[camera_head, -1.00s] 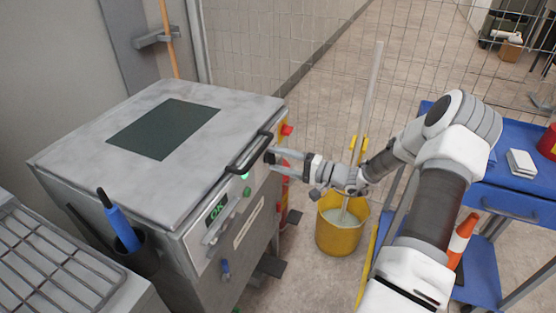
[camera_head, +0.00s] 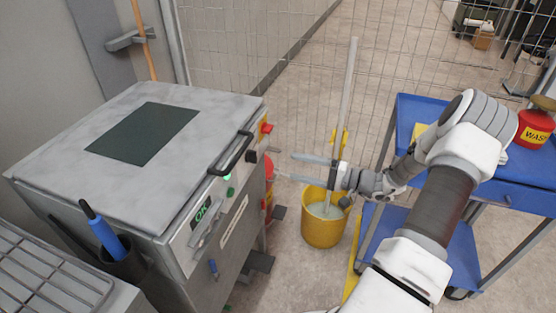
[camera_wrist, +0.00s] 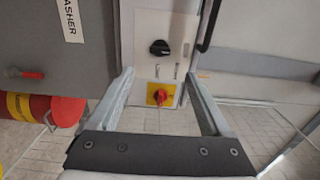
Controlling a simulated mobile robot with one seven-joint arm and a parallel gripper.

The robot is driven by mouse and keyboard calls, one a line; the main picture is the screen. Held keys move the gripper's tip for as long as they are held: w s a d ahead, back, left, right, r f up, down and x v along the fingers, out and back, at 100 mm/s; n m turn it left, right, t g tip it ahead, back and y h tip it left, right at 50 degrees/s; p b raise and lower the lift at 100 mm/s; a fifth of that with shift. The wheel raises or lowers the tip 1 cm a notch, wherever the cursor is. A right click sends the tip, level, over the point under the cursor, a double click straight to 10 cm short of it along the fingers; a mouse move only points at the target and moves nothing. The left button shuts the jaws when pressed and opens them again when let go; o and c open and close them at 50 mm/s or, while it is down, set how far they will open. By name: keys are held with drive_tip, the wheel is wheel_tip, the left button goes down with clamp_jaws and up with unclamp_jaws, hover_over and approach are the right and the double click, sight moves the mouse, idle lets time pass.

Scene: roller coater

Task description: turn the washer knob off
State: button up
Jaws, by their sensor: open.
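The grey washer (camera_head: 130,195) stands at left in the head view. A black knob (camera_wrist: 160,47) on its panel shows in the wrist view, its grip bar lying roughly sideways; in the head view the knob (camera_head: 251,157) is small. Below it in the wrist view is a red rotary switch (camera_wrist: 160,96) on a yellow plate. My gripper (camera_head: 284,166) is open and empty, pointing at the panel, apart from the knob. In the wrist view the fingers (camera_wrist: 159,75) straddle the red switch's line of sight, with the black knob beyond the tips.
A black lid handle (camera_head: 232,153) sticks out near the knob. A yellow bucket (camera_head: 322,231) with a mop stands below my wrist. A blue cart (camera_head: 508,196) is at right. A blue-handled tool (camera_head: 107,236) stands in a holder at left.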

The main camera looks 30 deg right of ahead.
drive_tip(key=v, duration=0.5)
drive_tip(key=shift+s+d, duration=0.1)
drive_tip(key=shift+d, duration=0.05)
